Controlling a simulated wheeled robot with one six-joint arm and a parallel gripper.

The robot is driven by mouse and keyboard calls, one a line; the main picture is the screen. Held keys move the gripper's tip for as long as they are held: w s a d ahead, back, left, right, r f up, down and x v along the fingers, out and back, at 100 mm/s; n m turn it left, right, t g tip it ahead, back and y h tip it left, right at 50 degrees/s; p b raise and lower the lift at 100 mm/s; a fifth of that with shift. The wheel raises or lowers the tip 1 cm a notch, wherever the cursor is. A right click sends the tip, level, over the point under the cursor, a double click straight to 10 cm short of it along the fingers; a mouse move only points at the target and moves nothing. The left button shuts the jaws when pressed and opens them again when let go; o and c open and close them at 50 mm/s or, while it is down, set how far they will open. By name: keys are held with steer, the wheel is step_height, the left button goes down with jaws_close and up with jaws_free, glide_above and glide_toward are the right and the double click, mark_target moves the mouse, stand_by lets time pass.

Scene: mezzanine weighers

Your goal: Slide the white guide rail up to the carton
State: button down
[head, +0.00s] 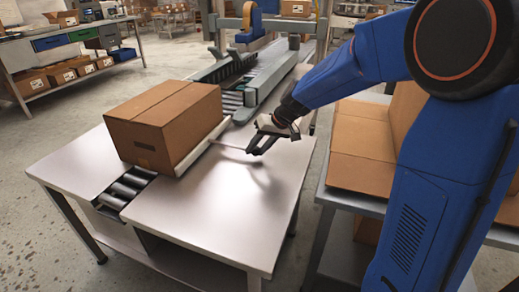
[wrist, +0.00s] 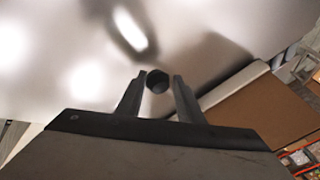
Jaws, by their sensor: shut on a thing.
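The brown carton (head: 165,122) sits on the roller track in the table. The white guide rail (head: 203,146) runs along the carton's right side, low down. In the wrist view the rail (wrist: 236,84) is a pale strip right beside the carton (wrist: 262,112); I cannot tell whether they touch. My gripper (head: 257,146) is low over the table, to the right of the rail. In the wrist view my gripper (wrist: 158,80) is shut on a black knob (wrist: 157,81) between its fingertips.
The pale table top (head: 215,215) is clear in front and to the right. Rollers (head: 125,190) show in front of the carton. A conveyor (head: 262,75) leads away behind. Open cartons (head: 362,150) stand on a side table at the right. A workbench (head: 75,50) is at the back left.

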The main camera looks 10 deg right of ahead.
steer(key=c, duration=1.4)
jaws_free()
steer(key=shift+w+d, duration=0.25)
steer(key=shift+w, duration=0.1)
steer(key=shift+o, duration=0.2)
steer(key=shift+s+a, duration=0.1)
steer(key=shift+s, duration=0.05)
steer(key=v, duration=1.7)
steer(key=shift+s+r, duration=0.15)
steer(key=s+d+f+h, duration=0.1)
steer(key=s+d+f, duration=0.2)
steer(key=s, duration=0.7)
steer(key=s+d+f+m+t+h, duration=0.1)
steer(key=s+d+f+h, duration=0.1)
steer(key=s, duration=0.9)
steer(key=s+d+f+m+h, duration=0.1)
steer(key=s+d+f, duration=0.3)
steer(key=s, duration=0.6)
steer(key=shift+s+t+h, duration=0.3)
steer(key=shift+h, duration=0.4)
